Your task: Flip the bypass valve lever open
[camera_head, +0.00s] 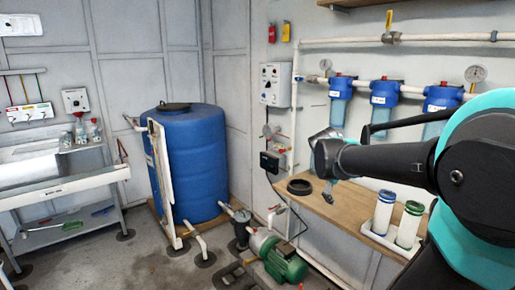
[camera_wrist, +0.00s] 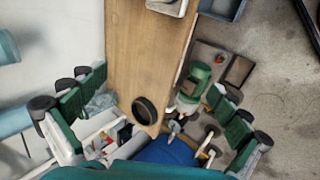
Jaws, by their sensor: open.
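A valve with a brass-coloured lever (camera_head: 389,19) sits on the upper horizontal white pipe (camera_head: 345,41), above the blue filter housings in the head view. The lever stands upright, across the pipe. It does not show in the wrist view. My gripper (camera_head: 325,158) is well below and to the left of this valve, in front of the wall above the wooden shelf. In the wrist view my gripper (camera_wrist: 155,90) has its green-padded fingers spread wide apart, with nothing between them but the view down to the shelf and floor.
Blue filter housings (camera_head: 385,92) and gauges line the lower pipe. The wooden shelf (camera_head: 345,205) holds a black ring (camera_head: 299,187) and a white tray (camera_head: 378,237) with two cartridges. A blue tank (camera_head: 195,165) and green pump (camera_head: 285,264) stand left and below.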

